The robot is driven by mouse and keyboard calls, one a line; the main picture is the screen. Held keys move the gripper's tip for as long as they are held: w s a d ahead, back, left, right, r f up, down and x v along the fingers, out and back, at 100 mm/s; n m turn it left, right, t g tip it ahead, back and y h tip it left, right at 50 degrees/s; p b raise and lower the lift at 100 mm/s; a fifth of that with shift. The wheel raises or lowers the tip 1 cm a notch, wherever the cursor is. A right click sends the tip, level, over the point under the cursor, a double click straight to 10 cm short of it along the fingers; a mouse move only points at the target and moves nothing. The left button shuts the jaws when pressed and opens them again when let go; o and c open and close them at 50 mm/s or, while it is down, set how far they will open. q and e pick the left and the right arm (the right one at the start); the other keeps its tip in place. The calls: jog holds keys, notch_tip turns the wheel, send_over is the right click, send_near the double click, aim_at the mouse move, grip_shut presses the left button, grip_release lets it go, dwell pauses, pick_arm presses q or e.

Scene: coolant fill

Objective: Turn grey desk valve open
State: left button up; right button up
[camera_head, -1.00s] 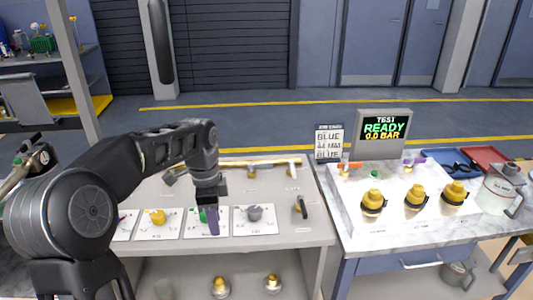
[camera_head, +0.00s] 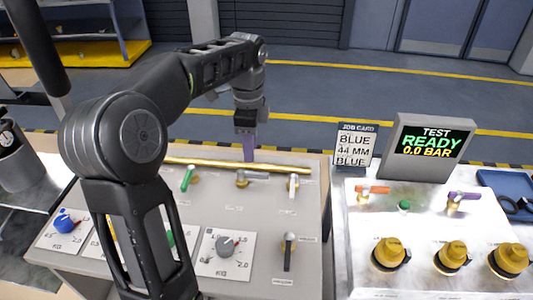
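The grey desk valve (camera_head: 255,178) sits on the sloped grey panel, just in front of the brass pipe. Its grey lever points right, roughly along the pipe. My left gripper (camera_head: 249,153) points down at the pipe, just behind and above this valve in the picture. Its purple fingers overlap the pipe in the view; they look apart from the lever, though contact is hard to judge. The fingers show as one narrow block, so their opening cannot be told. My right gripper is out of view.
A green-lever valve (camera_head: 187,179) and a white-lever valve (camera_head: 293,187) flank the grey one. The test display (camera_head: 428,148) reads READY, 0.0 BAR. My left arm hides part of the panel.

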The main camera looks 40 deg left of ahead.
aim_at(252, 172)
pick_arm(q)
jog(key=shift+w, duration=0.15)
jog(key=shift+f+p, duration=0.45)
jog(key=shift+f, duration=3.45)
jog(key=shift+c, duration=0.4)
grip_shut()
